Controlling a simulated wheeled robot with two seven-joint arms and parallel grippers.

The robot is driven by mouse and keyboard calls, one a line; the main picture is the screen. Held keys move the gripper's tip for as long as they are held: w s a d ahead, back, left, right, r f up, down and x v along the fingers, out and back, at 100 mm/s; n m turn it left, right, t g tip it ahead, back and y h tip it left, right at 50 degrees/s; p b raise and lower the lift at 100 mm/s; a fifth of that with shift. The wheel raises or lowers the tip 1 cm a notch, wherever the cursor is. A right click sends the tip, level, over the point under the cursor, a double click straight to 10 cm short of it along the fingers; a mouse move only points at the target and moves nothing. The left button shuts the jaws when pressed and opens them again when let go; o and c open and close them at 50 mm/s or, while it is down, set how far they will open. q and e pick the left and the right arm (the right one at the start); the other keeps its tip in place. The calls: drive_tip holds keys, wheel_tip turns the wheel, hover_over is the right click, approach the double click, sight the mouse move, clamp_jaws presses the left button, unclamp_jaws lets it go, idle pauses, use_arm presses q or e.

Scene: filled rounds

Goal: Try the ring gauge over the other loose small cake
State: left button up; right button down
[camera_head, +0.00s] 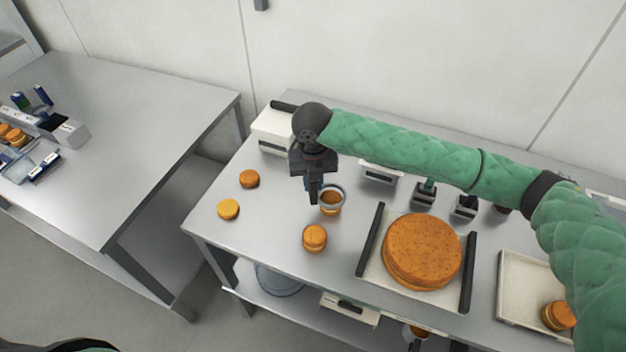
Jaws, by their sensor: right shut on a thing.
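My right gripper (316,198) points down over the table and is shut on the ring gauge (343,194), a thin grey metal ring. A small brown cake (331,208) shows inside and below the ring. I cannot tell whether the ring is around this cake or just above it. Another small round cake (314,238) with a pale band stands in front of the ring, apart from it. A brown small round (249,178) and a yellower one (228,210) lie loose at the left of the table. My left gripper is out of view.
A large brown cake (422,250) sits on a tray with dark side bars (368,240). A pale tray (515,285) at the right holds small cake (558,316). White and dark devices (380,173) stand along the back. A second table (130,120) stands left.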

sight(314, 195)
drive_tip(key=shift+f+b, duration=0.4)
drive_tip(key=shift+f, duration=0.85)
drive_tip(key=shift+s+d+f+b, duration=0.15)
drive_tip(key=shift+f+b, duration=0.45)
drive_tip(key=shift+f, duration=0.6)
idle(0.4)
drive_tip(key=shift+f, duration=0.1)
drive_tip(key=shift+f, duration=0.15)
drive_tip(key=shift+a, duration=0.25)
drive_tip(key=shift+d+r, duration=0.1)
drive_tip(key=shift+r, duration=0.2)
